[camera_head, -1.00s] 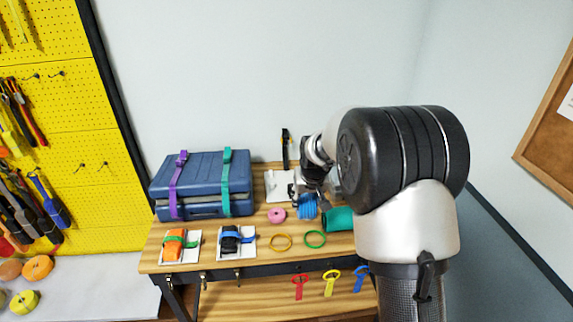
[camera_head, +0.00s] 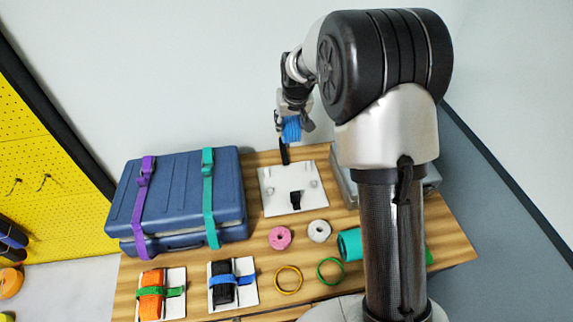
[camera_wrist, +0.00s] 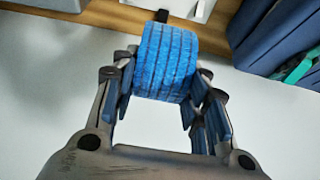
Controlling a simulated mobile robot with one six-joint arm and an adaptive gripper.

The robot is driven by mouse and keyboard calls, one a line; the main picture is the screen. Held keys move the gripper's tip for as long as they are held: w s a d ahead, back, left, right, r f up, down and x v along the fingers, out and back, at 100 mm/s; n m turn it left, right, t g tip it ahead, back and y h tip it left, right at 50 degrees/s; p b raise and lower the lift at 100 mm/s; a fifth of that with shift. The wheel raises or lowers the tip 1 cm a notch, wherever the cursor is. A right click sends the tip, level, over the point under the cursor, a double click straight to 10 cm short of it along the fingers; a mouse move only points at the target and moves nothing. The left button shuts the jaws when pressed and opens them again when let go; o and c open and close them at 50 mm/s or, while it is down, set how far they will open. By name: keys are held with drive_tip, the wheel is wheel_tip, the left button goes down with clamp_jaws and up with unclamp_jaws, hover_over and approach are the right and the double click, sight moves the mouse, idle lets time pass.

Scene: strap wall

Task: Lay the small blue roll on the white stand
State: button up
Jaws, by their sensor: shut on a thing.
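The small blue roll (camera_head: 291,129) is held up above the back of the table in my gripper (camera_head: 293,118). In the wrist view the ribbed blue roll (camera_wrist: 167,60) sits between the two fingers of my gripper (camera_wrist: 166,78), which are shut on its sides. The white stand (camera_head: 275,203) looks like a flat white plate at the back middle of the table, below the roll and apart from it. A short black strap piece stands on its front part. Part of a white surface, perhaps the stand, shows at the top of the wrist view.
A blue case (camera_head: 178,195) with purple and teal straps stands left of the stand. Pink (camera_head: 280,238) and white (camera_head: 319,231) rolls lie in front of it, with yellow and green rings nearer. A teal roll (camera_head: 349,244) is at right. An upright black strap (camera_head: 284,152) is behind the stand.

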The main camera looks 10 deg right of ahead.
drive_tip(key=shift+s+f+b, duration=0.15)
drive_tip(key=shift+f+b, duration=1.6)
drive_tip(key=shift+f, duration=8.05)
drive_tip(key=shift+r, duration=0.1)
drive_tip(key=o, duration=0.7)
drive_tip(key=shift+f, duration=0.25)
drive_tip(key=shift+c, duration=0.2)
drive_tip(key=o, duration=0.5)
drive_tip(key=shift+c, duration=0.2)
drive_tip(key=shift+r, duration=0.2)
